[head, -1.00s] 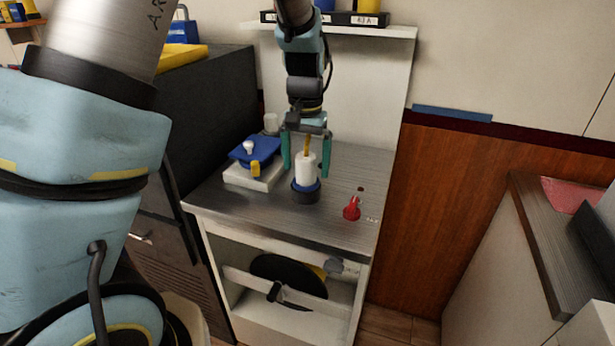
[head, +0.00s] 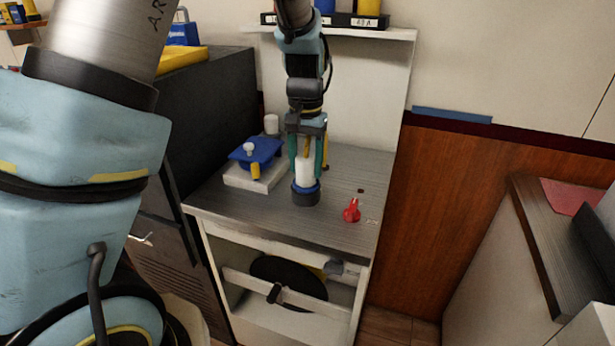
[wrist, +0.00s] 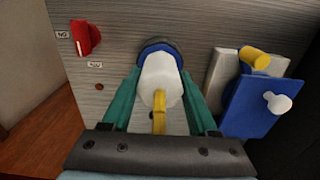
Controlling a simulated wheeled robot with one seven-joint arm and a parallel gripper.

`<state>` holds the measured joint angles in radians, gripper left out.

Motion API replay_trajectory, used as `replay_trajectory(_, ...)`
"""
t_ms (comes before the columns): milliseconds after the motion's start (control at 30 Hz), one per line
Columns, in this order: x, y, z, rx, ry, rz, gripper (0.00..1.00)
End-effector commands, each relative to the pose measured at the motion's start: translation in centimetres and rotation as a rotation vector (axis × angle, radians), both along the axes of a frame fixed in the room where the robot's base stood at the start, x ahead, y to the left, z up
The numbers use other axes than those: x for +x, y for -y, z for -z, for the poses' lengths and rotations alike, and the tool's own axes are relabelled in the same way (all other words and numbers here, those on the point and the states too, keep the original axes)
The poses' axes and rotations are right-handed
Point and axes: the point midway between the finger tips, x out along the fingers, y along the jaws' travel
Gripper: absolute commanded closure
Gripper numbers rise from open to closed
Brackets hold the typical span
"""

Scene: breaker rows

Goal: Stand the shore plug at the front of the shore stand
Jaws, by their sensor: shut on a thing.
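The shore plug appears to be the white cylinder (head: 305,170) with a blue ring, a dark base and a yellow piece at its top. It stands upright on the grey top of the cabinet-like stand (head: 335,225), apparently touching it, left of the red switch. My gripper (head: 306,160) comes down from above, its green fingers shut on the white body from both sides. In the wrist view the plug (wrist: 157,72) sits between the fingers (wrist: 155,90), with its yellow piece toward the palm. The fingers hide part of its sides.
A white box with a blue flap (head: 256,155) stands left of the plug. A red switch (head: 351,211) is at the front right. A black reel (head: 290,281) sits in the open bay below. A shelf (head: 340,32) hangs above. The top's right side is mostly clear.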

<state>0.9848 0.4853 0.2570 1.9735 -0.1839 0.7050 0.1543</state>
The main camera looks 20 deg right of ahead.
Motion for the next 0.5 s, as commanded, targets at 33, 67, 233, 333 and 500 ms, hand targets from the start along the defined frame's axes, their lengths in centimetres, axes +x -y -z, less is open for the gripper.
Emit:
replay_trajectory(33, 0.0, 0.0, -0.4, -0.001, 0.001, 0.0, 0.89)
replay_trajectory(67, 0.0, 0.0, -0.5, -0.001, 0.001, 0.0, 0.89)
replay_trajectory(233, 0.1, 0.0, -1.4, -0.001, 0.001, 0.0, 0.89)
replay_trajectory(333, 0.1, 0.0, -1.8, -0.001, 0.001, 0.0, 0.89)
replay_trajectory(500, 0.1, 0.0, -2.6, -0.001, 0.001, 0.0, 0.89)
